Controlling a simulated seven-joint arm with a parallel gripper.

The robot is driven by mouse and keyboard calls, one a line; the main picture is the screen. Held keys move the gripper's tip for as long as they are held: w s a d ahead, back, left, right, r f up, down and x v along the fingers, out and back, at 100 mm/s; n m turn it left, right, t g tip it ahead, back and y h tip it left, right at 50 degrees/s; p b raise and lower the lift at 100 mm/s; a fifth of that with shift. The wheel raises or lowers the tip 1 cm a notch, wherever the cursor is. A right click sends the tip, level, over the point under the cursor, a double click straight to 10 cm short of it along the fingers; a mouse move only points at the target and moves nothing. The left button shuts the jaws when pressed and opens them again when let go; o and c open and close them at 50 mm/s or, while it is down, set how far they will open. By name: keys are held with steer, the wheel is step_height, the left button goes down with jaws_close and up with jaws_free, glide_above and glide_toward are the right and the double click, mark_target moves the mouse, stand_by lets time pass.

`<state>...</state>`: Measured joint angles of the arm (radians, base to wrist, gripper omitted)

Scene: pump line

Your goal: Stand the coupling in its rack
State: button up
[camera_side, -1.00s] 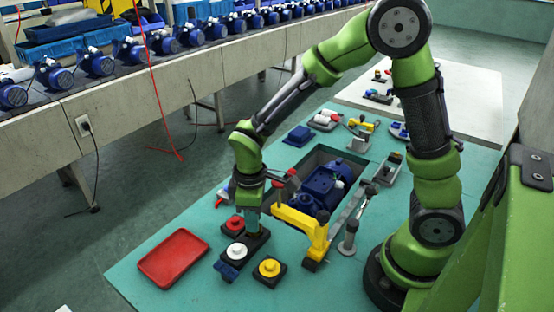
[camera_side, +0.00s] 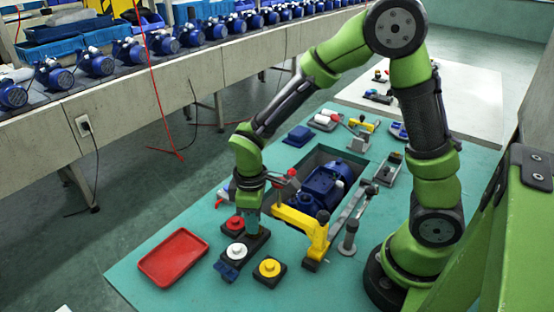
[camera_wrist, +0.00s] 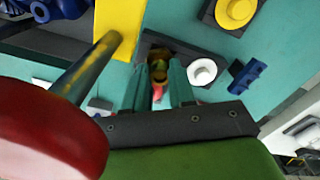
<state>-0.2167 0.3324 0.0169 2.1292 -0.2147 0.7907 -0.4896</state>
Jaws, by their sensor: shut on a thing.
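My gripper (camera_side: 253,222) points down over a dark grey base (camera_side: 256,241), beside a white round piece (camera_side: 236,251). The wrist view shows both teal fingers (camera_wrist: 160,85) shut on a small brass-coloured part, which looks like the coupling (camera_wrist: 160,70). The dark base around it, which may be the rack, shows behind the fingers (camera_wrist: 150,45). The part's lower end is hidden, so I cannot tell whether it touches the base. In the side view the fingers hide the part.
A red button block (camera_side: 235,224) and a yellow one (camera_side: 270,267) stand close by. A yellow clamp arm (camera_side: 300,222) and blue pump (camera_side: 325,188) are to the right. A red handle (camera_wrist: 45,135) looms close in the wrist view. A red tray (camera_side: 173,257) lies left.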

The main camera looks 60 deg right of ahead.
steer(key=shift+f, duration=0.3)
stand_by(0.5)
steer(key=o, duration=1)
steer(key=shift+r, duration=3.05)
steer(key=s+a+r+m+y, duration=0.3)
steer(key=r+m, duration=0.1)
steer(key=r, duration=0.1)
steer(key=s+d+r+m+t, duration=0.2)
steer(key=r, duration=0.1)
steer(key=s+d+r+m+t, duration=0.2)
steer(key=d+r, duration=0.1)
steer(key=s+d+r+m+t+h, duration=0.1)
steer(key=s+d+r+m+t, duration=0.1)
steer(key=s+r+t, duration=0.1)
steer(key=shift+d+r, duration=0.2)
steer(key=shift+d, duration=0.15)
